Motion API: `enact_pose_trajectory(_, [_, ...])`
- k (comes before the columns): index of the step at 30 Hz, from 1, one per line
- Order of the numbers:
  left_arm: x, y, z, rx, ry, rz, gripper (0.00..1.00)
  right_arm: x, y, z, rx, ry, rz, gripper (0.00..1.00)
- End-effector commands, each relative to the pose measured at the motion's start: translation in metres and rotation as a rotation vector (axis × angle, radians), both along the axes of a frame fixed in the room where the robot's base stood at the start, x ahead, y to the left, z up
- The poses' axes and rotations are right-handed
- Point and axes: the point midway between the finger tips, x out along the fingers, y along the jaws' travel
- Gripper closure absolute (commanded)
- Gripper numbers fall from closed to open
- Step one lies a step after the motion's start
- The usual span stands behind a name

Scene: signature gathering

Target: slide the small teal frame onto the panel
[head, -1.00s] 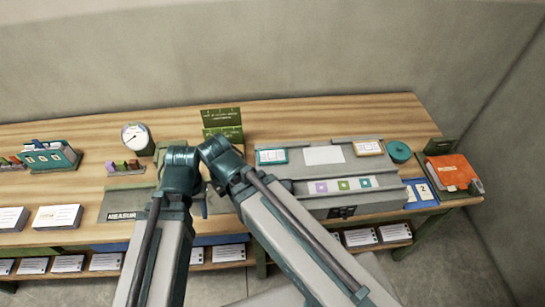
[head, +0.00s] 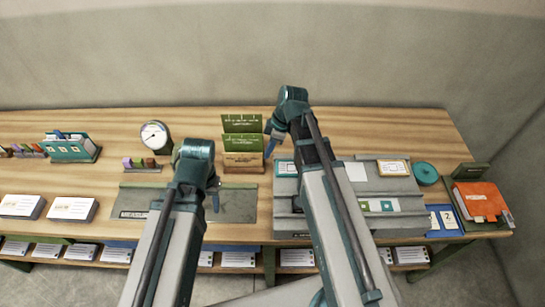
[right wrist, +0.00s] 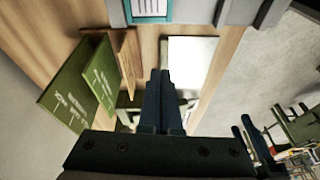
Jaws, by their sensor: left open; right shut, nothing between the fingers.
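The small teal frame (head: 287,169) lies at the back left of the grey console (head: 400,219), with a white card inside it. It also shows at the top edge of the right wrist view (right wrist: 150,9). A white panel (head: 355,171) lies on the console, right of the teal frame and partly behind my right arm. My right gripper (head: 269,147) is shut and empty, just behind and left of the teal frame, apart from it. Its dark fingers also show in the right wrist view (right wrist: 159,76). My left gripper (head: 215,200) is open and empty above the grey mat (head: 238,206).
Green boards on a wooden holder (head: 243,159) stand close left of my right gripper. An orange-edged frame (head: 393,168) and a round teal object (head: 426,173) are to the right. A dial (head: 155,137) and small coloured blocks (head: 141,164) are left. Bare wood lies behind the console.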

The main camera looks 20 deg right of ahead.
Motion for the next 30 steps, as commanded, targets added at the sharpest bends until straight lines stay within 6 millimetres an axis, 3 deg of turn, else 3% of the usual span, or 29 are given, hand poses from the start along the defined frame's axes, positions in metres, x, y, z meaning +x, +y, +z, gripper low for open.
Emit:
enact_pose_trajectory(4, [0.0,0.0,0.0,0.0,0.0,0.0,0.5,0.011,-0.014,0.002,0.023,-0.045,0.065,1.0])
enact_pose_trajectory(16, [0.0,0.0,-0.008,0.0,0.0,0.0,0.5,0.013,-0.013,-0.005,0.026,-0.054,0.083,1.0])
enact_pose_trajectory(30, [0.0,0.0,-0.066,0.0,0.0,0.001,0.5,0.018,0.005,-0.063,0.025,-0.053,0.083,1.0])
